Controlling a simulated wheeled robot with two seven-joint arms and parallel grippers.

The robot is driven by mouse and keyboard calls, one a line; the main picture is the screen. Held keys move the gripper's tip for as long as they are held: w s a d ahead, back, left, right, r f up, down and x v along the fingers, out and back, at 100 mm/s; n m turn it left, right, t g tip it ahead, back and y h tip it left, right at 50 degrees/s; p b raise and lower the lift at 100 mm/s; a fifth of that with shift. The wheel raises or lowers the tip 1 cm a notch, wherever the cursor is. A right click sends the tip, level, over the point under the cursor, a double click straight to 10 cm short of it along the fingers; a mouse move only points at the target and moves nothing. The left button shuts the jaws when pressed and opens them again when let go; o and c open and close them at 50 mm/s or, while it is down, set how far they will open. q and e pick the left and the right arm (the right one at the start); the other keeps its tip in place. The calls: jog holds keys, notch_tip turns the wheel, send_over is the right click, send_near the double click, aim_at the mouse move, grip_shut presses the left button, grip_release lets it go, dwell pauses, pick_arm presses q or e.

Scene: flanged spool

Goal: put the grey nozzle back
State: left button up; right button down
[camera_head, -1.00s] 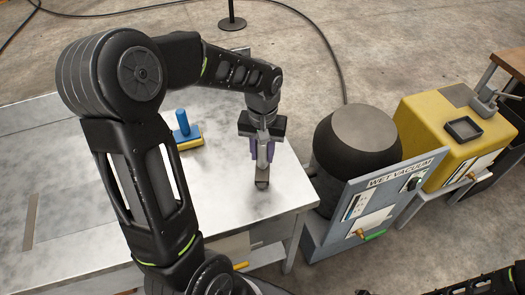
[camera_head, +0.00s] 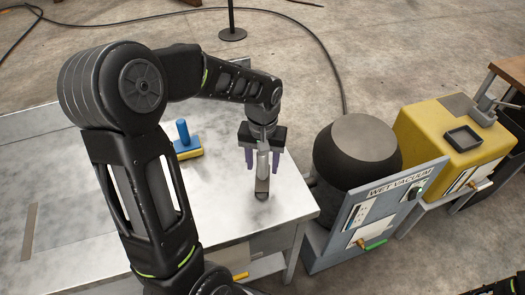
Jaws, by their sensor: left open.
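The grey nozzle (camera_head: 262,186) stands upright on the right part of the metal table (camera_head: 215,215), near its right edge. Its foot appears to rest on the table top. My left gripper (camera_head: 262,164) points down over the nozzle, its purple fingers spread to either side of the nozzle's upper part with gaps showing. The nozzle's top is hidden by the gripper body. My right gripper is not in view; only a dark piece of my arm shows at the bottom right corner.
A blue-handled tool with a yellow base (camera_head: 186,143) stands on the table to the left of the nozzle. The wet vacuum (camera_head: 355,165) stands just right of the table. A yellow machine (camera_head: 455,140) is farther right. The table front is clear.

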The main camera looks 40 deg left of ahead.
pick_arm(q)
jog(key=shift+r, duration=0.45)
notch_tip(320, 180, up, 11)
jog(key=shift+r+b, duration=0.15)
jog(key=shift+b, duration=0.2)
dwell(2.4)
